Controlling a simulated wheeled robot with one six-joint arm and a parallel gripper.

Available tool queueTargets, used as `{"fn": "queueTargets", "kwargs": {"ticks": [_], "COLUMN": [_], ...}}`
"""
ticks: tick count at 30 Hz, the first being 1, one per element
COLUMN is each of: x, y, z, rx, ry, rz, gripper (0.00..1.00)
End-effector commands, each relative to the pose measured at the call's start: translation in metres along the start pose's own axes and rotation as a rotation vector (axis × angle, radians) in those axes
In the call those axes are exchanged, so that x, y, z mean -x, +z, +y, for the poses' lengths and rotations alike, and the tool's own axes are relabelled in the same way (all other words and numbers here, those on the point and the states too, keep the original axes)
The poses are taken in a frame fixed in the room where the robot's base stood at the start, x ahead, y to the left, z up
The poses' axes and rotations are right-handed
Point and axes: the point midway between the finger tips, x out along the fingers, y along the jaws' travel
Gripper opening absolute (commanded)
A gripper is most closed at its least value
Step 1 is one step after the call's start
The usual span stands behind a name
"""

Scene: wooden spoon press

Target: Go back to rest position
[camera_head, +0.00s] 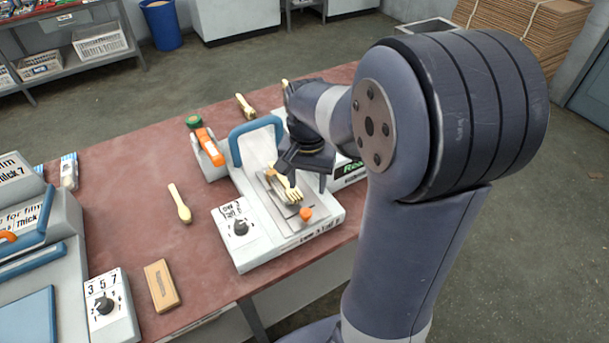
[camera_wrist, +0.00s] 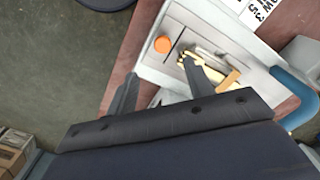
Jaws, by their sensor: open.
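The white press (camera_head: 256,243) with a blue handle (camera_head: 240,130) stands on the red table, and its plate also shows in the wrist view (camera_wrist: 172,38). A pale wooden fork (camera_head: 291,193) lies on the press plate near an orange knob (camera_head: 305,214). The fork (camera_wrist: 203,67) also shows in the wrist view, with its tines towards the orange knob (camera_wrist: 162,45). My gripper (camera_wrist: 161,70) is open, with its two dark fingers apart above the press. In the head view my gripper (camera_head: 297,168) is close over the fork and partly hides the press. Whether a finger touches the fork is unclear.
A wooden spoon (camera_head: 180,204) lies on the red table (camera_head: 140,215) left of the press. A wooden block (camera_head: 161,286), a dial box (camera_head: 110,305) and another machine (camera_head: 60,260) stand further left. An orange-handled tool (camera_head: 208,146) sits behind the press.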

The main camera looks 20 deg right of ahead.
Motion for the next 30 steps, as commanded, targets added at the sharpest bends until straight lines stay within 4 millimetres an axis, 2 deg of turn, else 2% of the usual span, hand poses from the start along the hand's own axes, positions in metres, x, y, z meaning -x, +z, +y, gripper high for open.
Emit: {"fn": "queueTargets", "kwargs": {"ticks": [7,15,21,23,30], "x": [-0.019,-0.072,-0.103,-0.109,-0.108], "y": [0.0,0.0,0.0,0.0,-0.011], "z": [0.0,0.0,-0.001,-0.001,-0.011], "rx": [0.0,0.0,0.0,0.0,0.0], "ry": [0.002,0.002,0.001,0.0,-0.002], "rz": [-0.003,-0.005,-0.002,-0.001,0.002], "gripper": [0.5,0.5,0.5,0.5,0.5]}}
